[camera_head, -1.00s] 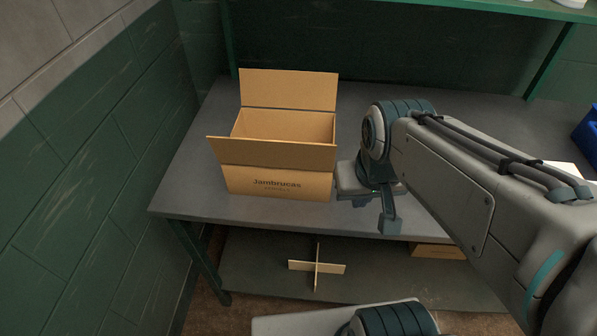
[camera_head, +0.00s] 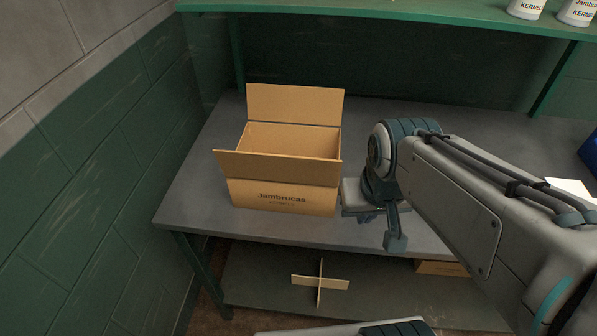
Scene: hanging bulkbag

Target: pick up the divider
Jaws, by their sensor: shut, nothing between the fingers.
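The divider (camera_head: 320,282) is a cross of two interlocked tan cardboard panels. It stands on the lower shelf under the grey table, below the open box. My gripper (camera_head: 368,216) is above the tabletop, just right of the box, higher than the divider and to its right. It is shut and empty; its fingers are small and partly hidden by the wrist. It is well apart from the divider.
An open cardboard box (camera_head: 282,197) marked Jambrucas stands on the grey table (camera_head: 195,200), flaps up. Another carton (camera_head: 440,268) is on the lower shelf (camera_head: 255,270), right of the divider. The table's front edge overhangs that shelf. A green shelf with white tubs (camera_head: 525,8) is above.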

